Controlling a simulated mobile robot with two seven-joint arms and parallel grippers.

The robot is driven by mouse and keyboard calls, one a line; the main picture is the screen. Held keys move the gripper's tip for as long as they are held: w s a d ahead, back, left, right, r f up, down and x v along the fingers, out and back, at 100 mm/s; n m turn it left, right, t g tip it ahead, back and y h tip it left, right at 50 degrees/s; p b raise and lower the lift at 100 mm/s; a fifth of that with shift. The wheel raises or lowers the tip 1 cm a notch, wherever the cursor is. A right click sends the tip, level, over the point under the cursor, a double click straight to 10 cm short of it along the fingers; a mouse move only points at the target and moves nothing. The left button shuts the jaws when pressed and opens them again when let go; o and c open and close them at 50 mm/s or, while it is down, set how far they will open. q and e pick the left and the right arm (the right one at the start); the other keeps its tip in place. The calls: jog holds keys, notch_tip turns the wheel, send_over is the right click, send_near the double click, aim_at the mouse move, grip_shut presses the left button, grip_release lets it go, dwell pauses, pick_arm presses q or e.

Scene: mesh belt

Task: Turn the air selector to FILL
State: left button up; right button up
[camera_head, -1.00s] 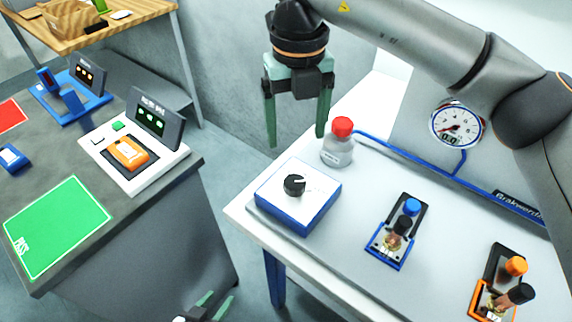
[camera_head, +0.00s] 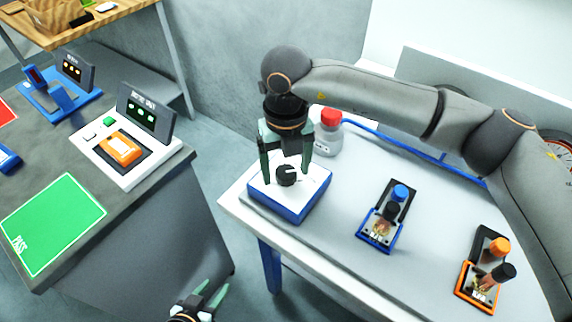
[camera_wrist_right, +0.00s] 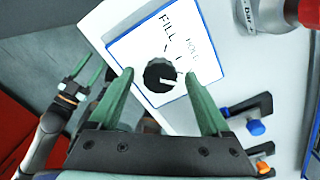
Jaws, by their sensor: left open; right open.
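The air selector is a blue box with a white top (camera_head: 314,186) and a round black knob (camera_head: 286,176), at the left end of the white bench. The wrist view shows the knob (camera_wrist_right: 160,75) with a white mark towards its lower right side. The labels FILL (camera_wrist_right: 168,24) and HOLD (camera_wrist_right: 192,48) are above and to the right of it; a further label is partly hidden. My right gripper (camera_head: 286,170) is open above the selector, with its fingers on either side of the knob; contact cannot be told. My left gripper (camera_head: 215,287) is open and empty, low beside the bench.
A red-capped bottle (camera_head: 328,134) stands close behind the selector. Blue (camera_head: 382,236) and orange (camera_head: 480,290) fixtures are to its right on the bench (camera_head: 345,270). A grey table with a green PASS mat (camera_head: 50,222) and a device (camera_head: 122,150) is at left.

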jog(key=shift+c, duration=0.4)
grip_shut()
